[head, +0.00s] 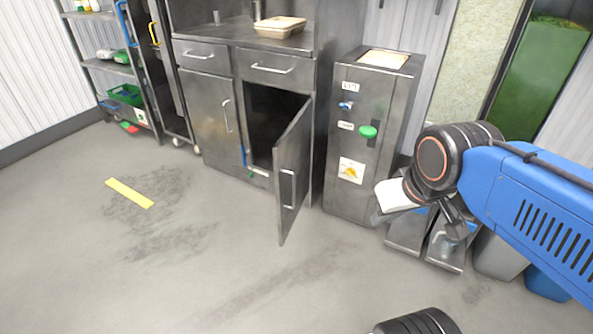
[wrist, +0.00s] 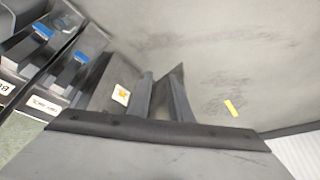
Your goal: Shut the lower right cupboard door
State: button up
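The lower right cupboard door (head: 291,172) is a grey metal panel with a vertical bar handle (head: 288,189). In the head view it stands swung well out from the steel cupboard (head: 208,106), and the dark inside shows behind it. My gripper (head: 376,216) is to the right of the door, apart from it, in front of the dispenser's lower right side. In the wrist view two grey fingers of my gripper (wrist: 164,82) stand apart with nothing seen between them. I cannot make out the door clearly in the wrist view.
A steel dispenser (head: 343,135) with a green knob stands right of the cupboard; its yellow sign shows in the wrist view (wrist: 121,95). Low bins (head: 446,241) stand beside it. The floor (head: 215,240) before the door is clear, with a yellow strip (head: 130,193) at left.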

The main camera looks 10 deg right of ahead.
jog(key=shift+w+a, duration=0.1)
jog(key=shift+w, duration=0.1)
grip_shut()
jog(key=m+y, duration=0.6)
jog(key=y, duration=0.2)
send_near(280, 148)
jog(key=shift+x, duration=2.8)
jog(key=shift+s+a+m, duration=0.15)
jog(key=shift+a+m, duration=0.05)
jog(key=shift+m, duration=0.1)
